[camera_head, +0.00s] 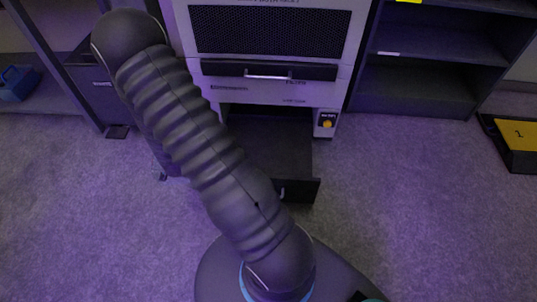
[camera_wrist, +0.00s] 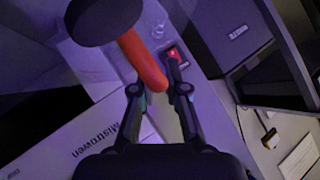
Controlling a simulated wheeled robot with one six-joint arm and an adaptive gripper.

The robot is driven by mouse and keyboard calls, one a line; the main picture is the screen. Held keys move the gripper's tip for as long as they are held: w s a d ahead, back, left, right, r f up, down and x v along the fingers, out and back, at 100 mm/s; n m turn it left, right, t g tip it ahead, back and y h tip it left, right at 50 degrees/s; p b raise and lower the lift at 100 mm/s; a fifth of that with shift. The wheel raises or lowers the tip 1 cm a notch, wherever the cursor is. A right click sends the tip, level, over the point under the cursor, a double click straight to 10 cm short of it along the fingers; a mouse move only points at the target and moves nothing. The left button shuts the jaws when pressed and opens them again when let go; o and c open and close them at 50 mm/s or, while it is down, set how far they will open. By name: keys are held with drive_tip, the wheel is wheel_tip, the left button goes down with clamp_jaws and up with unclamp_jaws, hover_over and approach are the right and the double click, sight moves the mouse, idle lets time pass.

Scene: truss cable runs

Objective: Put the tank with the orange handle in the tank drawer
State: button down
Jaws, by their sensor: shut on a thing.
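In the wrist view, my gripper (camera_wrist: 160,85) is shut on the orange handle (camera_wrist: 143,60) of the tank. A dark round part (camera_wrist: 100,18) joins the handle's upper end; the rest of the tank is out of the picture or hidden. In the head view, a dark drawer (camera_head: 300,190) is pulled out at the bottom of the light grey machine (camera_head: 272,92). My arm crosses in front of the machine and hides the drawer's left side. My gripper and the tank do not show in the head view.
A yellow knob (camera_head: 327,124) is beside the drawer opening. Dark shelves (camera_head: 425,80) stand right of the machine, and a yellow-topped platform (camera_head: 518,135) marked 1 lies at far right. A blue bin (camera_head: 17,83) is at far left. The wrist view shows a red-lit switch (camera_wrist: 174,53). Carpet right of the drawer is clear.

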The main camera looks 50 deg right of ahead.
drive_tip(key=s+d+r+m+g+h+b, duration=0.1)
drive_tip(key=s+d+r+m+g+h, duration=0.25)
drive_tip(key=d, duration=0.55)
drive_tip(key=s+d+r+m+g+h+b, duration=0.1)
drive_tip(key=s+d+m+g+h, duration=0.3)
drive_tip(key=d+m, duration=0.4)
drive_tip(key=s+d+m+g+b, duration=0.1)
drive_tip(key=s+d+m+g, duration=0.1)
drive_tip(key=s+m+g, duration=0.45)
drive_tip(key=s+d+m+g, duration=0.2)
drive_tip(key=s+g, duration=0.1)
drive_tip(key=s, duration=0.7)
drive_tip(key=w+d+f+b, duration=0.3)
drive_tip(key=w+d+f, duration=0.3)
drive_tip(key=d+f, duration=0.3)
drive_tip(key=shift+f+m+y, duration=0.3)
drive_tip(key=shift+f+y, duration=0.05)
drive_tip(key=shift+f, duration=0.35)
drive_tip(key=shift+d, duration=0.1)
